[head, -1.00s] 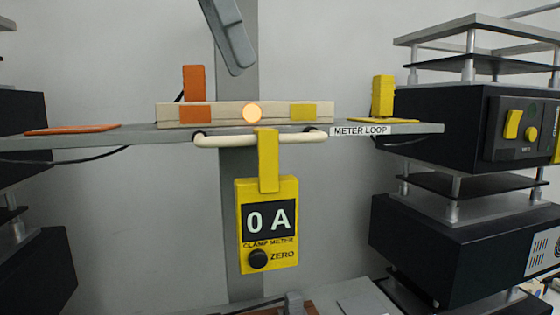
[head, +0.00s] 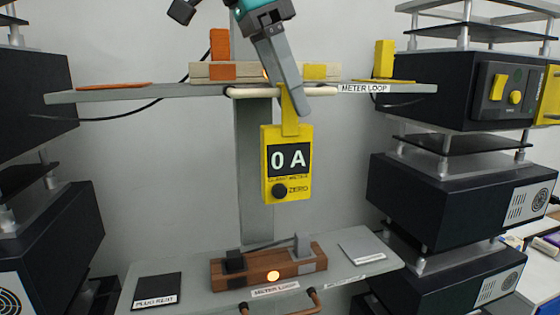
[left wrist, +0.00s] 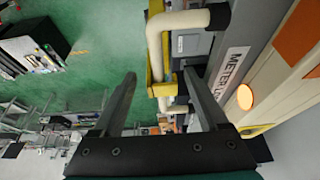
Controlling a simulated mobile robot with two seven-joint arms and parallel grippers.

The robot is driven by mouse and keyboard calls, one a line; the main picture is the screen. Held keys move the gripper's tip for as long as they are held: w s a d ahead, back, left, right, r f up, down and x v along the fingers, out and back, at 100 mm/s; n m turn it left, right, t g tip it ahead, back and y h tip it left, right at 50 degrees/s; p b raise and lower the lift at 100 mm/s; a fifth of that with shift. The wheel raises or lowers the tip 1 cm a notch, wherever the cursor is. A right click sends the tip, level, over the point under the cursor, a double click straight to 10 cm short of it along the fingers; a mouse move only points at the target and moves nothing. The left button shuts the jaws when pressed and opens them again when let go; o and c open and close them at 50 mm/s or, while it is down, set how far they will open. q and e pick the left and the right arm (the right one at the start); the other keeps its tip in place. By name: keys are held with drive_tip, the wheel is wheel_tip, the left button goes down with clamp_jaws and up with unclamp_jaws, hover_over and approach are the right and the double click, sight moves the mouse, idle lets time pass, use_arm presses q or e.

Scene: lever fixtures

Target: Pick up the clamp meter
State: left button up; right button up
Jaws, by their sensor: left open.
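The yellow clamp meter (head: 287,163) hangs upright by its yellow hook from the cream meter loop bar (head: 268,92) under the upper shelf. Its display reads 0 A, with a black ZERO knob below. My left gripper (head: 290,108) comes down from above; one grey finger shows in front of the shelf, beside and partly over the hook. In the left wrist view my open fingers (left wrist: 160,77) point at the yellow hook (left wrist: 155,55) and the cream bar (left wrist: 180,22), which show in the gap between them or just beyond. Contact cannot be told. My right gripper is not visible.
The upper shelf (head: 130,96) carries a cream block with a lit lamp, and orange and yellow upright pieces. Black equipment stacks (head: 430,195) stand on both sides.

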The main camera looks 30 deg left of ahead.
use_arm(q)
drive_tip(key=shift+w+a, duration=0.1)
drive_tip(key=shift+w, duration=0.1)
drive_tip(key=shift+c, duration=0.4)
drive_tip(key=shift+s, duration=0.1)
clamp_jaws()
idle(0.6)
